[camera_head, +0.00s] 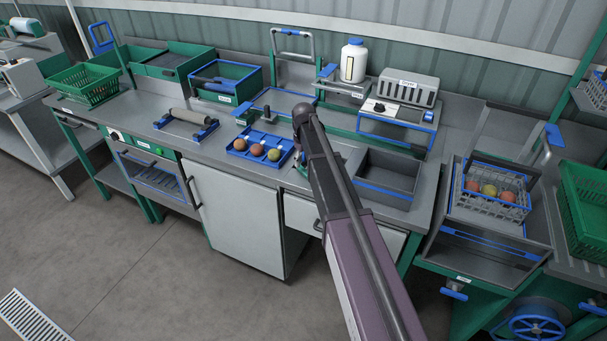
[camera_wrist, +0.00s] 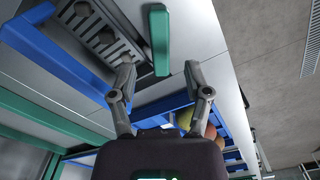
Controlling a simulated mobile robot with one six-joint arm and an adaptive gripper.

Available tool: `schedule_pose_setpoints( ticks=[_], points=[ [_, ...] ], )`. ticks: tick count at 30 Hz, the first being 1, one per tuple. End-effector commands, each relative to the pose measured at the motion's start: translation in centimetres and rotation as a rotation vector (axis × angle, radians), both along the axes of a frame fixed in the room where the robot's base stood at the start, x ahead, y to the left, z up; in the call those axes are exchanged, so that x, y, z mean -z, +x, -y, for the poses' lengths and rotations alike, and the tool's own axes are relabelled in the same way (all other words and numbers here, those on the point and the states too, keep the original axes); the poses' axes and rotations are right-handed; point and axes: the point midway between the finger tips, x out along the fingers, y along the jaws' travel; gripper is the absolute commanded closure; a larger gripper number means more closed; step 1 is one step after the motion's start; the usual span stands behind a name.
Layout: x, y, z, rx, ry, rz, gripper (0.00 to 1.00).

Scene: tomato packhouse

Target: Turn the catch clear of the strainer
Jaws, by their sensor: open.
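In the wrist view a short green bar (camera_wrist: 160,40), which looks like the catch, lies just ahead of my open fingers. A grey slotted plate (camera_wrist: 118,47), which may be the strainer, is left of it with dark round shapes on it. A narrow gap shows between plate and bar at this angle; I cannot tell whether the bar overlaps its edge. My gripper (camera_wrist: 160,86) is open and empty, with the bar's near end roughly in line with the space between its fingertips. In the head view my own arm hides the gripper and this spot.
A blue tray (camera_head: 234,153) with tomatoes sits left of my arm; it also shows low right in the wrist view. A long blue bar (camera_wrist: 55,58) runs left of my fingers. A grey open bin (camera_head: 386,196) stands right of my arm. Floor lies beyond the bench edge.

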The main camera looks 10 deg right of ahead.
Motion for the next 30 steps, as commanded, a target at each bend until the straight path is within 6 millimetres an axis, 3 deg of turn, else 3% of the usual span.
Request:
schedule_pose_setpoints(
  ticks=[12,30],
  points=[
    [3.4,0.0,0.0,-0.001,0.000,0.000,0.37],
    [4.1,0.0,-0.1,-0.001,0.000,0.000,0.37]
  ],
)
